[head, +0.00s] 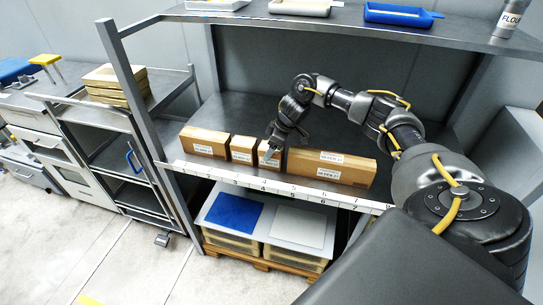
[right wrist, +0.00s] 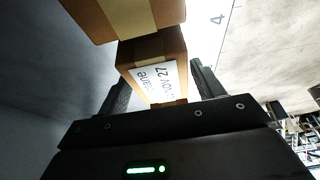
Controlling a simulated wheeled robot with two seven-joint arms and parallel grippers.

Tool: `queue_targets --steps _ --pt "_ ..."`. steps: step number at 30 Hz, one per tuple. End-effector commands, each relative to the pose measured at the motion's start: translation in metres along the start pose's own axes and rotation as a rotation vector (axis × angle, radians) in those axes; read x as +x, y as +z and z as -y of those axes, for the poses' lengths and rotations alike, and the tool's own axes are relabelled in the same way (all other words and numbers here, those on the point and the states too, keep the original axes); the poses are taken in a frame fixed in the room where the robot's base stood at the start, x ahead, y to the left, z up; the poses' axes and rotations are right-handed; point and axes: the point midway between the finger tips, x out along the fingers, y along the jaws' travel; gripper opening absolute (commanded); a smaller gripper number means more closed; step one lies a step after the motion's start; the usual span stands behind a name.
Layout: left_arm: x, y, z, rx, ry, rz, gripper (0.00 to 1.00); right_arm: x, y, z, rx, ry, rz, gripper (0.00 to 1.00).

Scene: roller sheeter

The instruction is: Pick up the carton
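Several brown cardboard cartons stand in a row on the shelf: a longer one (head: 205,142) at the left, a small one (head: 242,151), another small one (head: 269,159) and a long large one (head: 331,170) at the right. My right gripper (head: 271,147) is over the second small carton. In the right wrist view, my right gripper (right wrist: 163,88) has its fingers spread, with a labelled carton (right wrist: 155,65) between them. A gap shows by the right finger; contact at the left finger is unclear. Another carton (right wrist: 125,15) lies just beyond. My left gripper is out of view.
A numbered strip (head: 280,188) runs along the shelf's front edge. An upper shelf (head: 330,22) holds trays and a flour canister (head: 509,18). Crates with blue and white covers (head: 299,227) stand below. Bare shelf lies behind the cartons.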

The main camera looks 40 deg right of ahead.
Motion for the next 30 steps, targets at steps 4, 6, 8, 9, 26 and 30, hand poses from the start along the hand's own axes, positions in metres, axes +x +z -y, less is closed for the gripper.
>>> queue_targets --steps 4,6,8,9,26,30 --pt "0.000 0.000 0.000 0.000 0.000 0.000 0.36 0.000 0.000 0.000 0.000 0.000 0.000 0.47" --pt "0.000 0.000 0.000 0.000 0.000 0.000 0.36 0.000 0.000 0.000 0.000 0.000 0.000 0.38" --pt "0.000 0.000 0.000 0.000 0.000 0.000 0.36 0.000 0.000 0.000 0.000 0.000 0.000 0.30" --pt "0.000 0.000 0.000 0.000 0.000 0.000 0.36 -0.001 0.000 0.000 0.000 0.000 -0.001 0.28" --pt "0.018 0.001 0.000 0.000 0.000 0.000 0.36 -0.028 -0.013 -0.001 -0.003 0.002 -0.005 0.28" --pt "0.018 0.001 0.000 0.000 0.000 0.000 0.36 -0.059 -0.016 0.021 -0.008 0.003 -0.006 0.28"
